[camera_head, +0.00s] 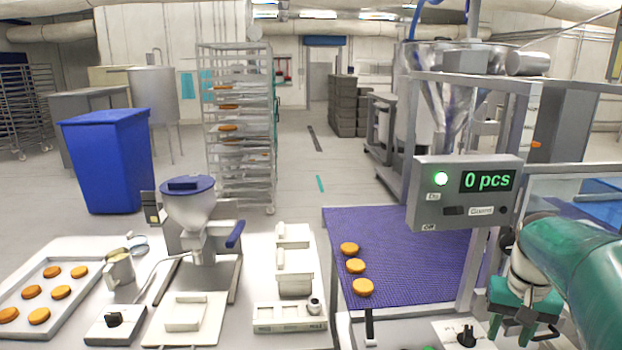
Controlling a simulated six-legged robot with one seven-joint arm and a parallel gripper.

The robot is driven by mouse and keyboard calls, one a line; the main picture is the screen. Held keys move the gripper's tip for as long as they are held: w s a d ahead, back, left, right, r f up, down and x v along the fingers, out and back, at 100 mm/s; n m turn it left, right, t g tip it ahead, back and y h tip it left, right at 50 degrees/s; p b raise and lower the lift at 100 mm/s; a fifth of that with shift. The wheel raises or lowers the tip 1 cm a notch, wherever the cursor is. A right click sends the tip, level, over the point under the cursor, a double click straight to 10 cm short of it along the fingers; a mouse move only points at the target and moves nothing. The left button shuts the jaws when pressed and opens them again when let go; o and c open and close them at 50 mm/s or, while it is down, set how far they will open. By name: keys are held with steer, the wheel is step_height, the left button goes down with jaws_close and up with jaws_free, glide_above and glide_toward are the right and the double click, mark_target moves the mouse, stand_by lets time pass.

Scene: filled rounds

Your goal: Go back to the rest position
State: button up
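My gripper (512,328) hangs at the lower right, at the end of my green arm, pointing down. Its two dark green fingers show a gap between them, and I see nothing held there. It is above the front edge of the machine, right of a black knob (467,336). Three orange-brown rounds (355,266) lie in a row on the left side of the purple conveyor belt (420,243), apart from my gripper. The tips of the fingers are close to the bottom edge of the picture.
The display box (466,193) reads "0 pcs" with a green light, left of my arm. A tray (79,254) with several rounds lies at the left. A hopper machine (190,215) stands mid-table. A blue bin (108,160) and a rack (240,125) stand behind.

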steer(key=s+a+n+t, duration=0.1)
steer(key=s+a, duration=0.2)
steer(key=a, duration=0.4)
steer(key=s+a+n+t, duration=0.2)
steer(key=s+a, duration=0.2)
steer(key=a, duration=0.4)
steer(key=s+a+r+n+t, duration=0.1)
steer(key=s+a, duration=0.3)
steer(key=a, duration=0.4)
steer(key=shift+a+n+t, duration=0.15)
steer(key=shift+n+t, duration=0.35)
steer(key=shift+t, duration=0.1)
